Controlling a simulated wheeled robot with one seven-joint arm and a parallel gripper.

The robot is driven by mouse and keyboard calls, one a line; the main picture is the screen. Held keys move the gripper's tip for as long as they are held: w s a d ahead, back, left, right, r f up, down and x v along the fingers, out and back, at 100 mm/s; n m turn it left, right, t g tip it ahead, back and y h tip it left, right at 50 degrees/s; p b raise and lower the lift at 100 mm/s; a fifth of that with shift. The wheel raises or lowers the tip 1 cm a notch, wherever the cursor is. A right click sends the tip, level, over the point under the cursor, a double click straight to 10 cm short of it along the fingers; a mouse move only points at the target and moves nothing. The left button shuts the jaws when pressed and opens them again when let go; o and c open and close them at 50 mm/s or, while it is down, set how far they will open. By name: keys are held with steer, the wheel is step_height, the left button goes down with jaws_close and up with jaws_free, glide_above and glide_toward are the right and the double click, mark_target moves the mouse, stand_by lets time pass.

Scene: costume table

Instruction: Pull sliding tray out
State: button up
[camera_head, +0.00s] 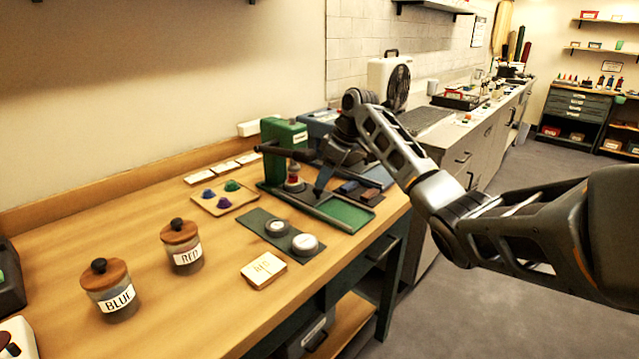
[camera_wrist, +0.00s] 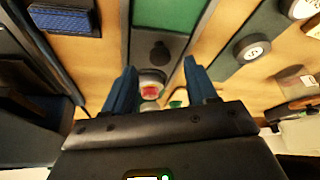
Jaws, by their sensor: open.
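The sliding tray is a green panel in a dark frame (camera_head: 346,211) at the foot of a green press-like machine (camera_head: 284,142). In the wrist view the tray's green panel (camera_wrist: 168,14) is at the top, with a dark round knob (camera_wrist: 160,51) on its grey strip. My gripper (camera_head: 322,184) hangs low over the tray's machine side. In the wrist view its two blue fingers (camera_wrist: 160,66) are apart, on either side of the strip, with nothing clamped between them. A round piece with a red centre (camera_wrist: 150,91) shows between the fingers, farther back. Contact with the knob cannot be told.
A green mat with two round pale pieces (camera_head: 305,243) lies left of the tray. Dark blue blocks (camera_head: 358,190) lie right.

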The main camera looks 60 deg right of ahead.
steer(key=shift+x, duration=1.8)
jaws_close()
